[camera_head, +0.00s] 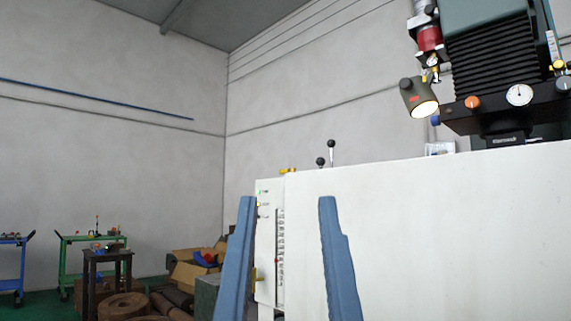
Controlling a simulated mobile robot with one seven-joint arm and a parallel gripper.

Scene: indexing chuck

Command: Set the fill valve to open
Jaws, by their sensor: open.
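My gripper (287,198) shows as two blue fingers pointing up, well apart, with nothing between them. Behind and between the fingers is a narrow white panel (266,230) on the end of a large white machine housing. The panel has small green marks near its top and a vertical scale or gauge strip (280,245). A small yellow part (287,170) sits at the panel's top edge, and another yellow part (259,274) shows lower, beside the left finger. I cannot tell which of these, if any, is the fill valve, or its setting.
The white housing (450,230) fills the right side. Two black-knobbed levers (331,146) stand above it. A lit lamp (418,97) and a machine head with an orange knob (473,102) hang upper right. Carts, a dark stool (107,256) and boxes stand at left.

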